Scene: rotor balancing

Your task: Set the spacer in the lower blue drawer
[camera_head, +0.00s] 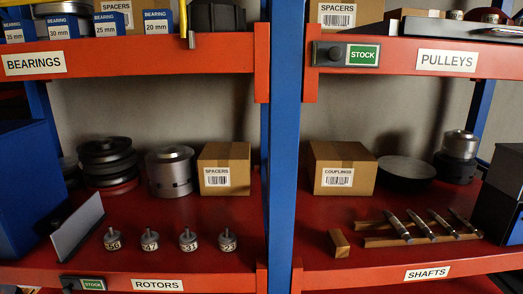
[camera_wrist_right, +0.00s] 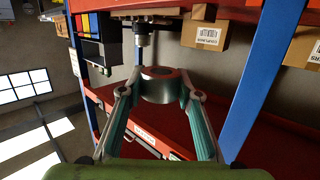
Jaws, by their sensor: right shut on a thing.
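The spacer (camera_wrist_right: 163,86) is a short grey metal ring with a round hole, seen in the right wrist view. My right gripper (camera_wrist_right: 162,94) is shut on it, with one finger on each side of the ring. The spacer is held in front of a red shelf, clear of the shelf as far as I can tell. Neither gripper shows in the head view. I cannot tell whether either is the lower blue drawer.
A blue upright (camera_head: 284,130) divides the red shelves. The rotors shelf holds several small numbered rotors (camera_head: 188,240), a leaning grey plate (camera_head: 78,228) and a spacers carton (camera_head: 224,167). The shafts shelf holds a couplings carton (camera_head: 342,168) and several shafts (camera_head: 420,225) on wooden rails.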

